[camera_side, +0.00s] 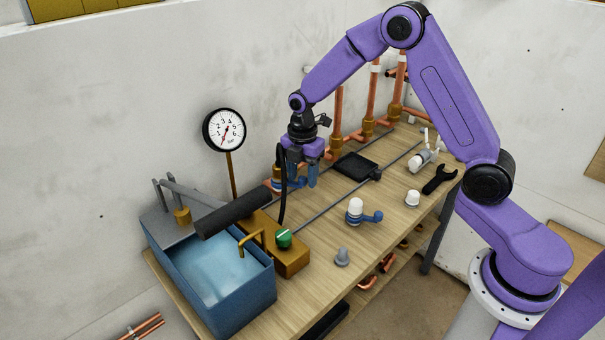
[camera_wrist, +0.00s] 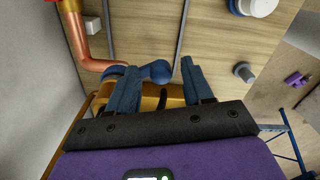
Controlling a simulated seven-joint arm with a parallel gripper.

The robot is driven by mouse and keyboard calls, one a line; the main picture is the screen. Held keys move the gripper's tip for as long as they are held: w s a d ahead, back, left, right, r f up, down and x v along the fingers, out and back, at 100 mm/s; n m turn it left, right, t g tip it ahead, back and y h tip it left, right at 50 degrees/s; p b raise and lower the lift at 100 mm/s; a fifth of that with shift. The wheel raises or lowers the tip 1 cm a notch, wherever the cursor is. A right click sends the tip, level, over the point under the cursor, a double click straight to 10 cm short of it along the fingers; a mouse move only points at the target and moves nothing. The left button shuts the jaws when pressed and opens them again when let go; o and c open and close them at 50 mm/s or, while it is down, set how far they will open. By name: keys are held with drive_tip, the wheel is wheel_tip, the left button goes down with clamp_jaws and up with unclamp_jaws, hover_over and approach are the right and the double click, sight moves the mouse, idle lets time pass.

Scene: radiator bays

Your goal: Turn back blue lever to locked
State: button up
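A blue lever (camera_side: 290,184) with a round knob sits on a copper pipe valve near the wall in the side view, partly hidden by my gripper. In the wrist view the lever's ball knob (camera_wrist: 158,71) shows between my fingertips, with its hub at the left by the copper pipe. My gripper (camera_side: 302,177) points down at this lever. In the wrist view my gripper (camera_wrist: 157,80) has its two blue fingers apart, one on each side of the knob; I cannot tell whether either touches it.
A blue water tank (camera_side: 220,307) with a grey pump handle and a brass block with a green knob (camera_side: 284,238) stand at the left. A gauge (camera_side: 224,130) stands by the wall. A black pad, white caps and a wrench (camera_side: 440,178) lie on the bench.

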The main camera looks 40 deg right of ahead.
wheel_tip(320, 180, up, 17)
drive_tip(key=shift+r, duration=0.2)
idle(0.5)
drive_tip(key=s+a+m, duration=0.2)
drive_tip(key=s+a, duration=0.3)
drive_tip(key=s, duration=0.4)
drive_tip(key=s+d+f+m, duration=0.1)
drive_tip(key=s+f+m, duration=0.2)
drive_tip(key=s, duration=0.9)
drive_tip(key=s+d+f+m, duration=0.1)
drive_tip(key=s+f+m, duration=0.2)
drive_tip(key=s, duration=1)
drive_tip(key=shift+s+d+m, duration=0.15)
drive_tip(key=shift+d+m, duration=0.1)
drive_tip(key=shift+m, duration=0.05)
